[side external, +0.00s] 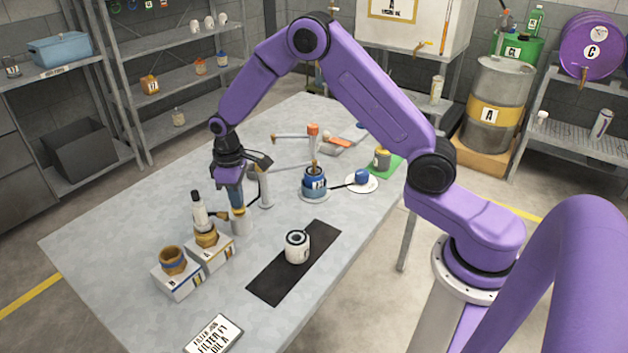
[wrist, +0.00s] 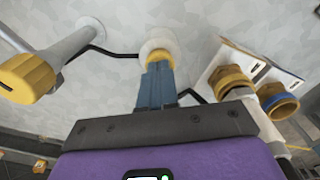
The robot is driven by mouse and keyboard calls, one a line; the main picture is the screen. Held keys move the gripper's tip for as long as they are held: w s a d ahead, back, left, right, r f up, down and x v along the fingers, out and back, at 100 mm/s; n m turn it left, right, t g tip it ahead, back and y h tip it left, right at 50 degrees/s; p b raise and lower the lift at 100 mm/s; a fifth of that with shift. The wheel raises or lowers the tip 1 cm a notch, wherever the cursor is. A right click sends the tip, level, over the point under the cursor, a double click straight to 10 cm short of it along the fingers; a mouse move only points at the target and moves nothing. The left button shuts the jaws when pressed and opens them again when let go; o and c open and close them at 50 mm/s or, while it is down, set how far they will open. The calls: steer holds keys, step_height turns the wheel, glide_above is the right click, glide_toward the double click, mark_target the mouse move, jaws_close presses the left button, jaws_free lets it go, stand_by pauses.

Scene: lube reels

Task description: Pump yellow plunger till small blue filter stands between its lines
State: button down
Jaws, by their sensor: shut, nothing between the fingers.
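My gripper (side external: 237,203) points down over a yellow plunger top (side external: 238,212) on a short white pump body (side external: 241,226). In the wrist view, the blue fingers (wrist: 156,86) are together with their tips at the yellow plunger (wrist: 157,57), touching or just above it; I cannot tell which. A small blue canister (side external: 314,188) with a label stands on a pale round base across the table. Its lines are too small to read. A blue round object (side external: 362,177) sits on a white dish beside it; which one is the filter is unclear.
A grey post (side external: 265,188) stands close behind my gripper, its yellow head (wrist: 27,78) at left in the wrist view. Boxes A (side external: 211,252) and B (side external: 178,281) stand in front. A white filter (side external: 297,247) sits on a black mat (side external: 268,286). A job card (side external: 214,335) lies nearest.

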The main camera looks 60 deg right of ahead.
step_height(320, 180, up, 8)
steer(key=shift+f, duration=0.25)
stand_by(0.8)
stand_by(1.2)
steer(key=s+a+r+n, duration=0.2)
steer(key=s+r, duration=0.1)
steer(key=s, duration=0.6)
steer(key=s+a+r+n, duration=0.1)
steer(key=s+a+r, duration=0.15)
steer(key=s, duration=0.65)
steer(key=s+d+n, duration=0.1)
steer(key=s+d, duration=0.2)
steer(key=s, duration=0.6)
steer(key=s+d+r+n, duration=0.1)
steer(key=s+d+n, duration=0.1)
steer(key=s, duration=0.7)
steer(key=shift+s+d+n, duration=0.3)
steer(key=shift+s+d, duration=0.05)
steer(key=shift+d, duration=0.5)
steer(key=shift+w+r, duration=0.1)
steer(key=shift+r, duration=0.05)
